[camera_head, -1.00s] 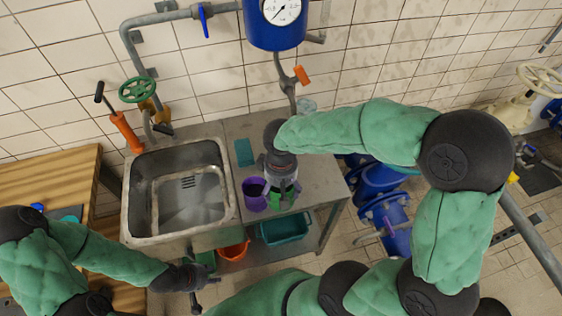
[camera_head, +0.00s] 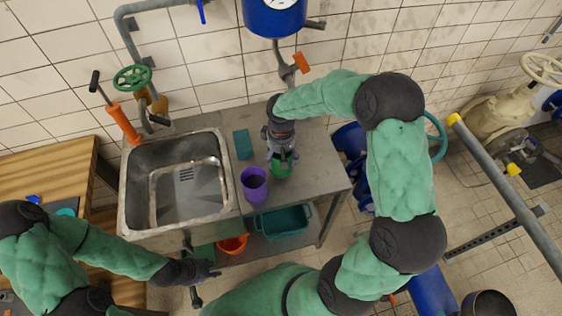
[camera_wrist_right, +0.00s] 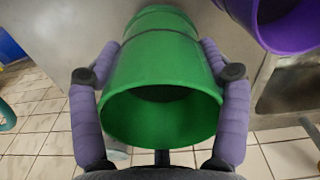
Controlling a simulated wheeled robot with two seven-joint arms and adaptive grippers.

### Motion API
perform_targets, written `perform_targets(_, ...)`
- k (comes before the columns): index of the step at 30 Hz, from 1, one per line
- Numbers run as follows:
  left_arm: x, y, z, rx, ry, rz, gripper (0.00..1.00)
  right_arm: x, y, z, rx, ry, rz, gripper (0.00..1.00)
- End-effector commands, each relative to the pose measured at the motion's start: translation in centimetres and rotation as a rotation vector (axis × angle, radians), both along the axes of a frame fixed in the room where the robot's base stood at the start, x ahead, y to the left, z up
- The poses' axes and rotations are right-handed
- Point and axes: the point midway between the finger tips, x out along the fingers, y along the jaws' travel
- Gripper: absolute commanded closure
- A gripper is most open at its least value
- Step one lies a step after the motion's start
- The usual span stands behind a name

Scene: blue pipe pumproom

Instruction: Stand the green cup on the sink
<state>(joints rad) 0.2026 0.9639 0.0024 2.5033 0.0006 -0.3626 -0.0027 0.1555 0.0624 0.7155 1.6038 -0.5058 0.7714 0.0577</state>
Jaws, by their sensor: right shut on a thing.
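The green cup (camera_head: 281,165) is on the metal counter right of the sink basin, mostly hidden under my right gripper (camera_head: 281,154) in the head view. In the right wrist view the green cup (camera_wrist_right: 160,85) lies between the two fingers of my right gripper (camera_wrist_right: 160,75), which press on its sides; its open mouth faces the camera. The sink (camera_head: 136,205) is a metal basin with an empty-looking bowl, left of the counter. My left gripper (camera_head: 205,279) is low in front of the sink, apart from the cup; its finger opening is unclear.
A purple cup (camera_head: 254,184) stands just left of the green cup, near the sink's right rim; it also shows in the right wrist view (camera_wrist_right: 285,22). A teal block (camera_head: 243,144) lies behind it. A teal tub (camera_head: 284,221) and orange bucket (camera_head: 233,244) sit below.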

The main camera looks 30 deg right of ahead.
Motion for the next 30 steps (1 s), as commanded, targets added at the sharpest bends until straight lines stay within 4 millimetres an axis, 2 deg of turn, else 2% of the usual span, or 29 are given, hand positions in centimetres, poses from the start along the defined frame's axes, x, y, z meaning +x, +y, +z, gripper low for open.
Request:
perform_targets(3, 0.0, 0.0, -0.3, 0.0, 0.0, 0.0, 0.6, 0.6, -0.4, -1.2, 0.001, 0.002, -0.001, 0.8)
perform_targets(9, 0.0, 0.0, -1.0, 0.0, 0.0, 0.0, 0.6, 0.5, -0.3, -3.8, 0.0, 0.001, -0.001, 0.8)
perform_targets(21, 0.0, 0.0, -1.3, 0.0, 0.0, 0.0, 0.6, 0.5, -0.3, -4.2, 0.0, 0.0, -0.001, 0.8)
perform_targets(22, 0.0, 0.0, -1.2, 0.0, 0.0, 0.0, 0.6, 0.5, -0.3, -4.2, 0.0, 0.0, 0.0, 0.18)
perform_targets(24, 0.0, 0.0, -1.2, 0.0, 0.0, 0.0, 0.6, 0.5, -0.3, -4.1, 0.0, 0.0, -0.001, 0.0)
perform_targets(30, 0.0, 0.0, -1.2, 0.0, 0.0, 0.0, 0.6, 0.5, -0.3, -4.1, 0.0, 0.0, 0.0, 0.0)
